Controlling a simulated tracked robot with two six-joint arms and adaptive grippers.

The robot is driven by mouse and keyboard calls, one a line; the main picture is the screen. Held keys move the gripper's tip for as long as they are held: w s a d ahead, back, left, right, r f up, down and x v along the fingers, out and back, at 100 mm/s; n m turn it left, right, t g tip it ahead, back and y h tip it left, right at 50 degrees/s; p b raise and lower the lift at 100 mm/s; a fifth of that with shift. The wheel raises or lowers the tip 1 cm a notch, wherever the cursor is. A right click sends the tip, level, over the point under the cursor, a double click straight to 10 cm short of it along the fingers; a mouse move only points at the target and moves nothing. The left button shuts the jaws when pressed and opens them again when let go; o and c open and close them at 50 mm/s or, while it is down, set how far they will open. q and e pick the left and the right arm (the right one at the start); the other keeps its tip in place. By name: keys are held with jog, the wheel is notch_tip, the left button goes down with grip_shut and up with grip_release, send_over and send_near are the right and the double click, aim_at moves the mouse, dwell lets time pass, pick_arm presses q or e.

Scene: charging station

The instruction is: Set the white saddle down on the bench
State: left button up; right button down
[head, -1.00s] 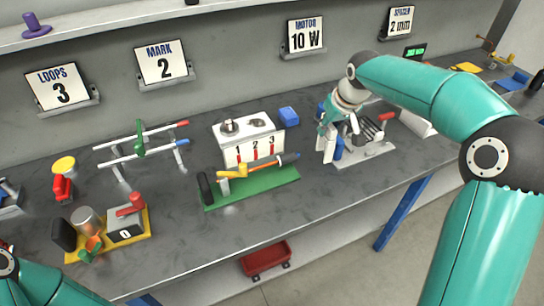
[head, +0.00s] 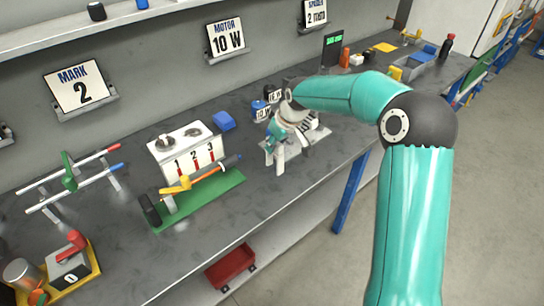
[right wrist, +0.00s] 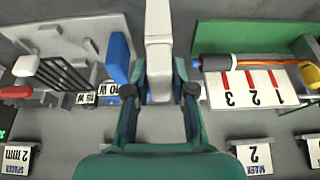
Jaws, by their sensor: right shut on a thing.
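The white saddle (right wrist: 159,40) is a pale upright piece between the fingers of my right gripper (right wrist: 160,88) in the right wrist view. It runs from the fingers out past the top edge of that view. In the head view my right gripper (head: 282,134) is small and partly turned away, with the white saddle (head: 279,158) below it. The gripper is over the bench (head: 118,185), by the left side of a grey plate. I cannot tell whether the saddle touches the bench. My left gripper is not in view.
The grey plate (head: 318,136) carries a ribbed device, and blue parts labelled in watts (head: 259,110) stand close behind the gripper. A white box marked 1 2 3 (head: 186,150) and a green base (head: 203,197) stand to the left. Bare bench lies between the base and the gripper.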

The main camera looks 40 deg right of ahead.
notch_tip(320, 180, down, 5)
dwell(0.4)
jog(key=shift+f, duration=0.2)
jog(key=c, duration=1)
grip_release()
jog(key=shift+r, duration=0.1)
jog(key=shift+r, duration=0.1)
jog(key=b+v, duration=0.1)
jog(key=v, duration=1.1)
